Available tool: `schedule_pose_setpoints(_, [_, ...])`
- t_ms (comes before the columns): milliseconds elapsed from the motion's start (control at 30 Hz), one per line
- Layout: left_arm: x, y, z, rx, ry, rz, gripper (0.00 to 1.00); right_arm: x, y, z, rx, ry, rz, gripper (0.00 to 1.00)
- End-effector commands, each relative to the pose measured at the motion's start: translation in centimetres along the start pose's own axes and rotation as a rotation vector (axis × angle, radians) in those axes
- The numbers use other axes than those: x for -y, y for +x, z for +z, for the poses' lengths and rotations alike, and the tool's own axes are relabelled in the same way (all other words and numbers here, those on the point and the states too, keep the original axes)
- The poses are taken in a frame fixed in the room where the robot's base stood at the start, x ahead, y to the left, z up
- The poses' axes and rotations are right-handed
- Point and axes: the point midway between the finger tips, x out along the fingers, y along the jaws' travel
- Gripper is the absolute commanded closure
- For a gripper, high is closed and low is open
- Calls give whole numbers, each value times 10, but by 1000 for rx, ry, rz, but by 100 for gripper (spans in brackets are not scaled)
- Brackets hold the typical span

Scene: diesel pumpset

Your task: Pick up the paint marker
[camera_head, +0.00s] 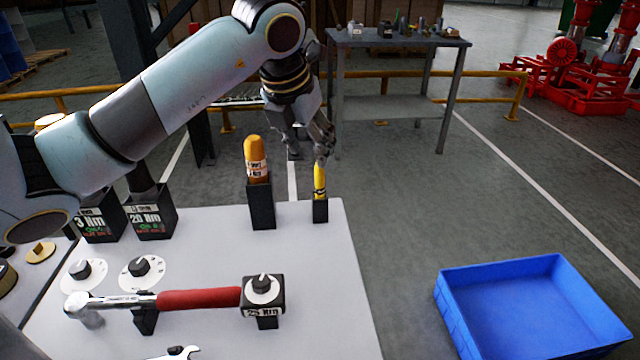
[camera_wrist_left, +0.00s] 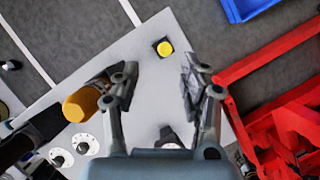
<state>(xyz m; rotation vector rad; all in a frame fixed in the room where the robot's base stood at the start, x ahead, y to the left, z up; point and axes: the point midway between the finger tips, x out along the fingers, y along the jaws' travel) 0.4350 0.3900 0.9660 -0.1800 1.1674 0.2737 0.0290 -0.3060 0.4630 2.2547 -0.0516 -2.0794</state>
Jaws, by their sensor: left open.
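The paint marker (camera_head: 320,180) is yellow and stands upright in a small black holder (camera_head: 320,211) near the far right corner of the white table. In the left wrist view the marker (camera_wrist_left: 165,48) shows end-on as a yellow disc in its square holder. My left gripper (camera_head: 321,148) points down, its fingertips close to the marker's top in the head view. In the left wrist view the left gripper (camera_wrist_left: 160,82) is open and empty, with the marker beyond the gap between its fingers. Whether a finger touches it I cannot tell. My right gripper is not in view.
An orange-capped container (camera_head: 256,158) stands in a taller black holder just left of the marker. A red-handled torque wrench (camera_head: 198,299) lies across stands at the front of the white table (camera_head: 330,290). A blue crate (camera_head: 452,300) sits at the right.

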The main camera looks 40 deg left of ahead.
Motion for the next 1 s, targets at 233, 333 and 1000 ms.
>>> schedule_pose_setpoints(233, [1,32,-1,-2,0,-2,56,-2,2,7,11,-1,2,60])
schedule_pose_setpoints(333, [3,41,-1,-3,-2,-4,56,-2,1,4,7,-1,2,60])
schedule_pose_setpoints(1000, [6,84,-2,-2,1,-2,70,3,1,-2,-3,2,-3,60])
